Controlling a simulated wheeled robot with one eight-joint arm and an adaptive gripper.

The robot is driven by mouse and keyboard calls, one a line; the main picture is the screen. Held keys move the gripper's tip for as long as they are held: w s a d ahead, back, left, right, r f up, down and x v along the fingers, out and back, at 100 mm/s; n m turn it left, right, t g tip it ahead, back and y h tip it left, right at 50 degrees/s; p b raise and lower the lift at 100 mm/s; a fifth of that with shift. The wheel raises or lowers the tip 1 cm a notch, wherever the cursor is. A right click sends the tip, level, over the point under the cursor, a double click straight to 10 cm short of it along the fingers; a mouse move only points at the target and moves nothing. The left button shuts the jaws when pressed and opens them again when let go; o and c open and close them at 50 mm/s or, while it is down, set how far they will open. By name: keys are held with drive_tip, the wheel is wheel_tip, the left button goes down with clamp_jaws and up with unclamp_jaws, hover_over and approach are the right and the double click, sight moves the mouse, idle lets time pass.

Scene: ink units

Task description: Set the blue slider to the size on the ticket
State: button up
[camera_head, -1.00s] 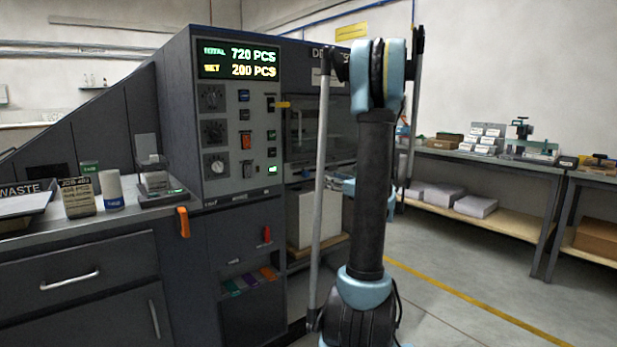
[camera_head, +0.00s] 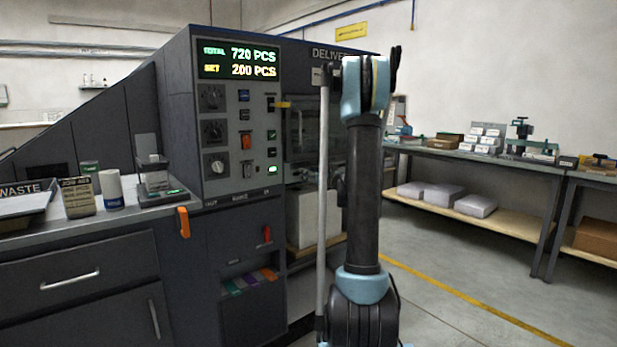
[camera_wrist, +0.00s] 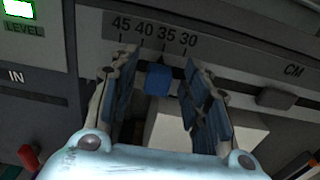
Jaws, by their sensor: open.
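In the wrist view the blue slider (camera_wrist: 158,79) sits on a rail under a scale plate (camera_wrist: 150,32) marked 45, 40, 35 and 30. A small dark pointer above it lies close to the 35 mark, on the 40 side. My gripper (camera_wrist: 160,88) is open, with one finger on each side of the slider and gaps visible between. In the head view the job ticket (camera_head: 79,197) stands on the left counter; its heading seems to read JOB 403, and its smaller print is too small to read. My arm hides the slider there.
A dark knob (camera_wrist: 277,97) is on the rail right of the slider, by the CM marking. A white block (camera_wrist: 180,138) is below the rail. In the head view the control panel (camera_head: 240,130) and an orange handle (camera_head: 183,222) are left of my arm.

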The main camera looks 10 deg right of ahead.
drive_tip(key=shift+w+a, duration=0.15)
drive_tip(key=shift+w, duration=0.15)
drive_tip(key=shift+c, duration=0.3)
clamp_jaws()
drive_tip(key=shift+s+a, duration=0.35)
drive_tip(key=shift+a, duration=0.2)
drive_tip(key=shift+s+a, duration=0.3)
drive_tip(key=shift+a, duration=0.25)
drive_tip(key=shift+o, duration=0.3)
unclamp_jaws()
